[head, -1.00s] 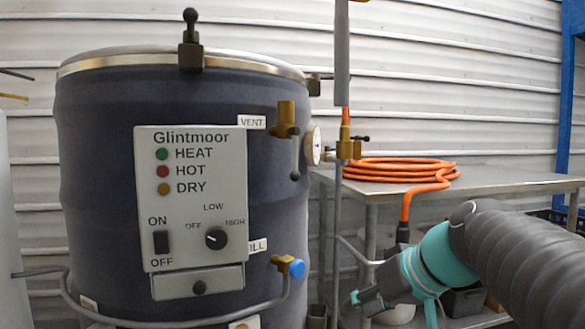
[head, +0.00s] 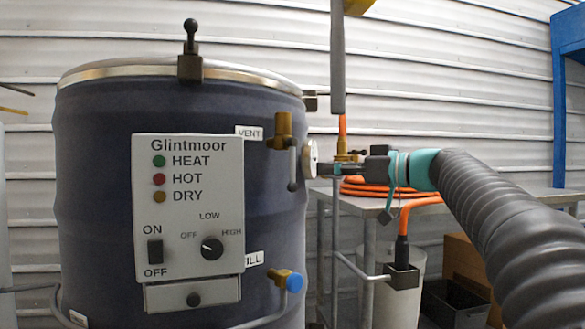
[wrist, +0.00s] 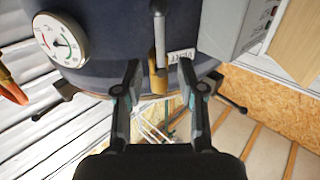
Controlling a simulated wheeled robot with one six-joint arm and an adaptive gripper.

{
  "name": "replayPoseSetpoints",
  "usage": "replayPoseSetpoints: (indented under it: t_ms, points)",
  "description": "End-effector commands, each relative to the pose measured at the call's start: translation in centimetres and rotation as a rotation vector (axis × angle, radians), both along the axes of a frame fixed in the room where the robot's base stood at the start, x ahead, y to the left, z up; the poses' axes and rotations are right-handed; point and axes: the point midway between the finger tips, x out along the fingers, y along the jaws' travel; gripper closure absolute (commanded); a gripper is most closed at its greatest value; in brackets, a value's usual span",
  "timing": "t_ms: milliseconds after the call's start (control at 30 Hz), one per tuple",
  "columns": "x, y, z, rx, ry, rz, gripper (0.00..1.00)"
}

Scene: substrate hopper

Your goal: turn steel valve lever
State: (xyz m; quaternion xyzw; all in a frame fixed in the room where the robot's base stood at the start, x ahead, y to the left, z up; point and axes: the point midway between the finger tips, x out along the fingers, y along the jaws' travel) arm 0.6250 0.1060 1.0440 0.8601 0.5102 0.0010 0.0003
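The steel valve lever (head: 292,165) hangs down from a brass valve (head: 284,127) beside the VENT label on the dark drum (head: 95,190). It also shows in the wrist view as a grey bar (wrist: 159,35) on the brass body (wrist: 157,82). My gripper (head: 322,170) is right of the lever at about its height, near the round gauge (head: 310,158). In the wrist view my gripper (wrist: 160,68) is open, with its fingers apart on either side of the valve in the picture. Nothing is held. The distance to the lever is hard to tell.
The control panel (head: 188,210) is left of the valve. A lower valve with a blue knob (head: 294,282) sits below. A vertical grey pipe (head: 338,60) and a steel table (head: 470,200) with a coiled orange hose (head: 362,187) stand to the right.

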Motion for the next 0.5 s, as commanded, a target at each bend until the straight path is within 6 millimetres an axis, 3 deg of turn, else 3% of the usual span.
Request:
replayPoseSetpoints:
  t_ms: [300, 500]
  points:
    - [2.8, 5.4, 0.1, -0.001, 0.003, 0.003, 0.61]
    - [4.1, 7.6, 0.1, 0.000, 0.002, 0.001, 0.61]
